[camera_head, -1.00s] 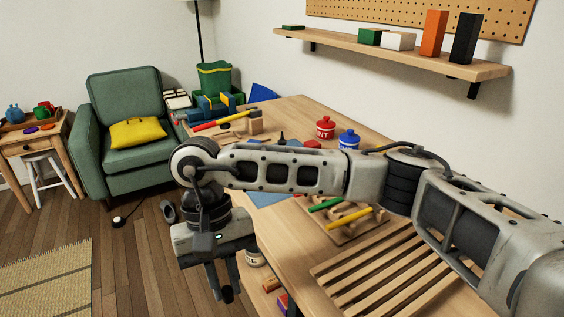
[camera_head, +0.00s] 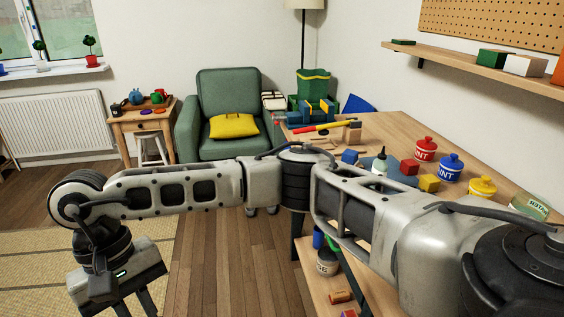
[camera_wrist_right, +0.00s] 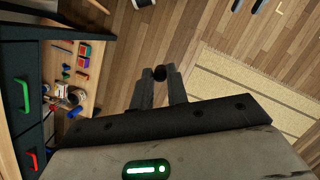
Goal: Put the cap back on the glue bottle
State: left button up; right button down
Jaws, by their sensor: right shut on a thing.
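My right gripper (camera_head: 134,307) hangs over the floor at the lower left of the head view, well away from the workbench; its fingertips are cut off by the frame. In the right wrist view the gripper (camera_wrist_right: 159,76) is shut on a small dark round thing (camera_wrist_right: 159,72), which looks like the cap. A pale bottle with a dark pointed top (camera_head: 379,163), apparently the glue bottle, stands upright on the workbench beyond my right forearm. Whether its nozzle is bare is too small to tell. My left gripper is not in view.
The wooden workbench (camera_head: 405,128) holds coloured blocks, a hammer (camera_head: 323,127) and red, blue and yellow pots. A green armchair (camera_head: 212,90) stands behind. The floor (camera_head: 225,250) left of the bench is open.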

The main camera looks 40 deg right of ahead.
aim_at(380, 167)
jog(key=u, duration=0.05)
jog(key=i, duration=1.85)
jog(key=z, duration=3.45)
